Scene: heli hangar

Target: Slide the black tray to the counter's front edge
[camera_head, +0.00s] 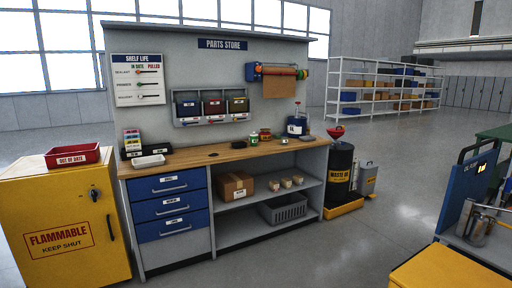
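The wooden counter (190,159) of the parts store runs across the middle of the head view. A low, long black thing (160,149), which looks like the black tray, lies at the counter's back left against the panel. A small white tray (148,161) sits in front of it, nearer the front edge, and hides part of it. A stack of coloured labels (132,139) stands at its left end; I cannot tell whether it rests on the tray. My gripper is not in view.
A yellow flammables cabinet (70,225) with a red tray (72,155) on top adjoins the counter's left end. A black drum (340,175) is beyond. The floor in front shows clear.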

